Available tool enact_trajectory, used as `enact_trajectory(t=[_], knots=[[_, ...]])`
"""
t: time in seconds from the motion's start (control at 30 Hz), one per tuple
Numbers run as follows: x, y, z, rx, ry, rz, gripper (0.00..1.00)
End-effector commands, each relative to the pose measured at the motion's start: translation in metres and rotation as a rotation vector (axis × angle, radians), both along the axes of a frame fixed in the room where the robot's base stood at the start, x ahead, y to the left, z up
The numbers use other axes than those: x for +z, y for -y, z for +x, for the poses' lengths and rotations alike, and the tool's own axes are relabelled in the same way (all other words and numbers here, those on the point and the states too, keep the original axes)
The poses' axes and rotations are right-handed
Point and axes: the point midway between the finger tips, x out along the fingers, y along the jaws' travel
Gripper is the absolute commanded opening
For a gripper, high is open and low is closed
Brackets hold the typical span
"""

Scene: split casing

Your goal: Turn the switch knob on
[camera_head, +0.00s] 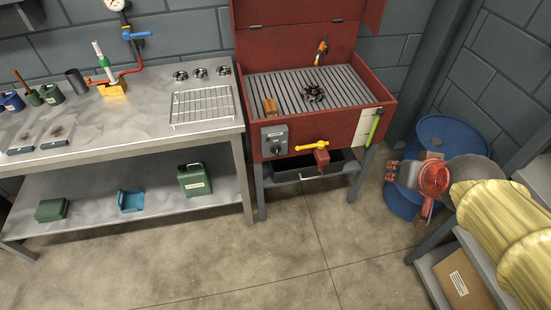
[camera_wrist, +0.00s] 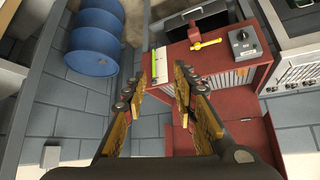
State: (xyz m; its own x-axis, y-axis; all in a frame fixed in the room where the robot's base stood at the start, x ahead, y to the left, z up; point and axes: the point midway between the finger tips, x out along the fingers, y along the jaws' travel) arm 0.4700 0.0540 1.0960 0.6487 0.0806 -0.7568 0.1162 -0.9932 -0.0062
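The switch is a grey box with a dark round knob (camera_head: 274,139) on the front left of the red cabinet (camera_head: 340,132). In the wrist view the same knob (camera_wrist: 241,36) shows at the upper right, beside a yellow handle. The knob's marks are too small to read. My gripper (camera_head: 391,172) is in the air to the right of the cabinet, well apart from the knob. In the wrist view my gripper (camera_wrist: 170,76) has its two yellow-padded fingers spread with an empty gap between them.
A yellow valve handle (camera_head: 312,146) sticks out right of the switch, above a dark drawer (camera_head: 305,170). A green-handled tool (camera_head: 374,127) is on the cabinet's right front. A blue drum (camera_head: 440,134) stands behind my gripper. A metal workbench (camera_head: 120,150) is at left. The floor in front is clear.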

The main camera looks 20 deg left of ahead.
Motion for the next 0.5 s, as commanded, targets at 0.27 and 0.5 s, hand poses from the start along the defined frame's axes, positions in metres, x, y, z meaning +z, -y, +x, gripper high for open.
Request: enact_trajectory(t=[0.27,0.5], knots=[[-0.04,-0.075,0.125,0.097,0.17,0.031,0.28],[-0.094,-0.151,0.2,0.177,0.327,0.073,0.28]])
